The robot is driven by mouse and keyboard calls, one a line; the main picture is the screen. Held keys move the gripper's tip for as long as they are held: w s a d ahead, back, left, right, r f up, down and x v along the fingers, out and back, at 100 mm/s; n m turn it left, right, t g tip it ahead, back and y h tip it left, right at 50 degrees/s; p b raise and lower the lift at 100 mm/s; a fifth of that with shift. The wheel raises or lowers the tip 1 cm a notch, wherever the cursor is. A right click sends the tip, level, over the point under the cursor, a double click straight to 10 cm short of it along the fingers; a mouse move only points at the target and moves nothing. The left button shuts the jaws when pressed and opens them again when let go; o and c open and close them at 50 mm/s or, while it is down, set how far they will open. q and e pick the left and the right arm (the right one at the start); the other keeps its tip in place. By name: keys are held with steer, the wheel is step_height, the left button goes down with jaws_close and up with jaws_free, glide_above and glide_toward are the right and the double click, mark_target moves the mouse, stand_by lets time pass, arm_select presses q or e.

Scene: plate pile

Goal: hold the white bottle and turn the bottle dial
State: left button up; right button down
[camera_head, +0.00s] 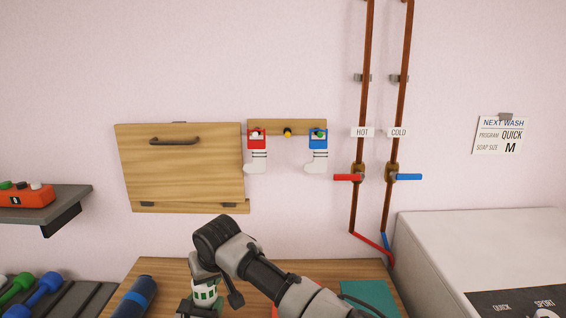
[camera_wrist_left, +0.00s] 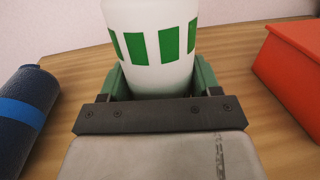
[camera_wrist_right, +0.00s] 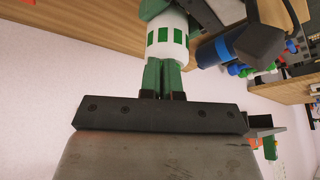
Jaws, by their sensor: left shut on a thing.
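The white bottle (camera_head: 205,293) with green rectangles stands over the wooden table, low in the head view. It also fills the top of the left wrist view (camera_wrist_left: 155,70). My left gripper (camera_wrist_left: 160,78) has its green fingers on both sides of the bottle and is shut on it. My right gripper (camera_wrist_right: 165,64) comes down from above. Its green fingers are close together at the bottle's top end, and the bottle (camera_wrist_right: 167,42) shows just beyond them. The bottle dial cannot be made out; the right fingers cover that end.
A dark blue roll (camera_head: 136,298) lies left of the bottle; a red box (camera_wrist_left: 290,65) is on its right. A teal item (camera_head: 368,296) lies at the table's right. Dumbbells (camera_head: 45,288) are at far left. A white machine (camera_head: 450,240) stands right; a wooden panel (camera_head: 182,180) hangs behind.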

arm_select(q)
steer(key=shift+s+f, duration=0.15)
steer(key=shift+f, duration=0.15)
arm_select(e)
steer(key=shift+w+d+f, duration=0.15)
steer(key=shift+w+d, duration=0.15)
steer(key=shift+s, duration=0.1)
arm_select(q)
steer(key=shift+a, duration=0.1)
arm_select(e)
step_height(320, 180, up, 6)
steer(key=shift+d, duration=0.2)
